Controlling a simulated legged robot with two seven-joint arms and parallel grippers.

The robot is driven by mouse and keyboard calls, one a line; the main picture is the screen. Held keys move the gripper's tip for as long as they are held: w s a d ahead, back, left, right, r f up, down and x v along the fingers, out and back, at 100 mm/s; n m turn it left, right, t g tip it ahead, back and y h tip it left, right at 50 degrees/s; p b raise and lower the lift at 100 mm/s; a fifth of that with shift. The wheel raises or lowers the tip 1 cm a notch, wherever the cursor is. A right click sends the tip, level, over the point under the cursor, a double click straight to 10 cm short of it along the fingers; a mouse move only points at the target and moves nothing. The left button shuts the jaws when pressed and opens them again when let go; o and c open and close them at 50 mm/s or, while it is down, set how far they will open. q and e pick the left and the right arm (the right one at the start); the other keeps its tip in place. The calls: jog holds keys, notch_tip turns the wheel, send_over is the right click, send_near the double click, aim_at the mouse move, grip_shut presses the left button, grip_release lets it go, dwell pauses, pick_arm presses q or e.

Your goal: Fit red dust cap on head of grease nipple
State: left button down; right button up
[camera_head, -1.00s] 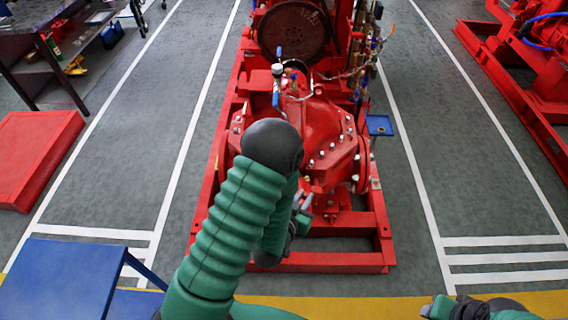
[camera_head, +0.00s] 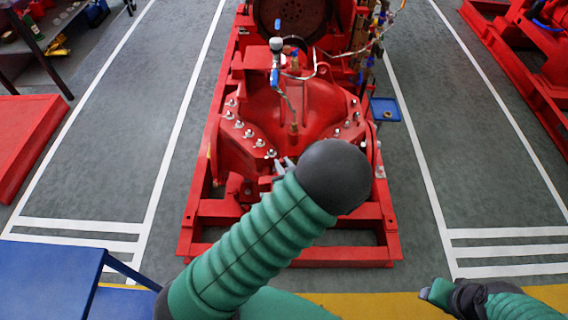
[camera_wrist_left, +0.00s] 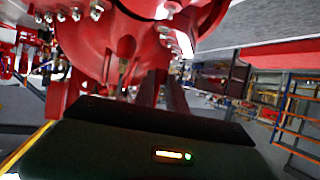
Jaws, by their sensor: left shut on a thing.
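The red pump casing (camera_head: 310,110) stands on its red base frame in the head view and fills the top of the left wrist view (camera_wrist_left: 100,40). My left gripper (camera_head: 284,165) shows only as small grey fingertips behind my arm's black joint, at the near lower side of the casing. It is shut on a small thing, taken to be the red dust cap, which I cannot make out. The grease nipple cannot be told apart; whether the gripper touches anything there is unclear. My right gripper (camera_head: 428,293) is low at the right, away from the pump; its jaws are unclear.
A small blue tray (camera_head: 384,103) with a small round thing in it stands right of the casing. A blue table (camera_head: 50,275) is at the lower left, a red block (camera_head: 25,135) at the left.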

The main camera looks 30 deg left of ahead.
pick_arm(q)
jog(key=d+f+b, duration=0.2)
jog(key=shift+f+g+y, duration=0.3)
jog(key=shift+f, duration=0.1)
jog(key=f+b, duration=0.1)
jog(key=f, duration=0.1)
jog(key=shift+a+f+b, duration=0.3)
jog(key=shift+f+b, duration=0.05)
jog(key=shift+b, duration=0.05)
jog(key=shift+a+f, duration=0.2)
jog(key=shift+a, duration=0.05)
pick_arm(e)
jog(key=f, duration=0.3)
jog(key=shift+d+f, duration=0.25)
pick_arm(q)
jog(key=shift+d, duration=0.15)
pick_arm(e)
jog(key=shift+d, duration=0.1)
pick_arm(q)
jog(key=shift+d+r, duration=0.15)
jog(key=shift+d, duration=0.05)
pick_arm(e)
jog(key=shift+d, duration=0.25)
pick_arm(q)
jog(key=shift+a, duration=0.35)
pick_arm(e)
jog(key=shift+a+r, duration=0.2)
jog(key=shift+a, duration=0.05)
jog(key=shift+d, duration=0.1)
